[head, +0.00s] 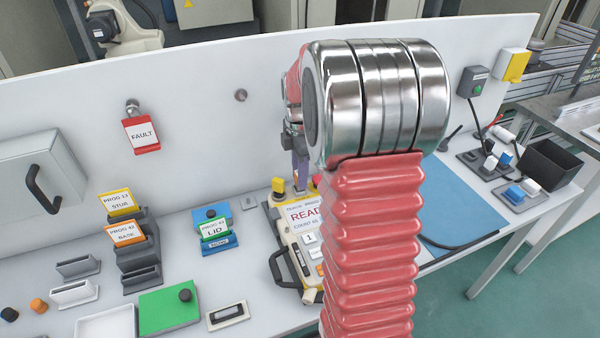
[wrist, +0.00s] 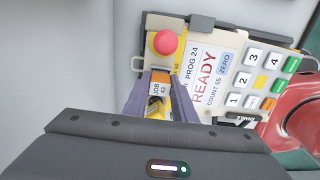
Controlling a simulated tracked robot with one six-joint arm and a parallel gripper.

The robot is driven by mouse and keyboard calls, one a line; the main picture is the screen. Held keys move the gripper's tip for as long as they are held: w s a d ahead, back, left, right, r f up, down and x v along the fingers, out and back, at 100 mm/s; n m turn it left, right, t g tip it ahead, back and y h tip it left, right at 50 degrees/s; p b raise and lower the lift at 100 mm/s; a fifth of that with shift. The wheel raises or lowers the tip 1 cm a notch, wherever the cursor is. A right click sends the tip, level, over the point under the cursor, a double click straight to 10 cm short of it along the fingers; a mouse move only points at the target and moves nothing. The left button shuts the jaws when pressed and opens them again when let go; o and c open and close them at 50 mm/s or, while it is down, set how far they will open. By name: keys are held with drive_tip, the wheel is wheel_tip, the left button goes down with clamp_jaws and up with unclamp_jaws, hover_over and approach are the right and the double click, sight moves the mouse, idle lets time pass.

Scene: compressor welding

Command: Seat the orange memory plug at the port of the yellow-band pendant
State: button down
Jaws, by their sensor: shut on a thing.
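The pendant (head: 300,255) lies on the bench below my arm. Its screen reads READY and it has a keypad. In the wrist view the pendant (wrist: 240,60) shows a red round button, the words PROG 24 and a little yellow beside the screen. My gripper (wrist: 160,98) is shut on the orange plug (wrist: 158,88), which has a white label, at the pendant's edge below the red button. In the head view my gripper (head: 300,178) points down at the pendant's far end. The port is hidden, and I cannot tell whether the plug touches it.
Card holders with yellow (head: 121,204) and orange (head: 125,235) cards, a blue holder with a green card (head: 214,230) and a green block (head: 168,312) stand left. A blue mat (head: 462,205) lies right. A wall panel rises behind.

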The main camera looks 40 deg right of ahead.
drive_tip(key=shift+f, duration=0.6)
idle(0.6)
drive_tip(key=c, duration=1.4)
unclamp_jaws()
wheel_tip(320, 180, up, 14)
drive_tip(key=shift+f, duration=0.15)
drive_tip(key=shift+m, duration=0.3)
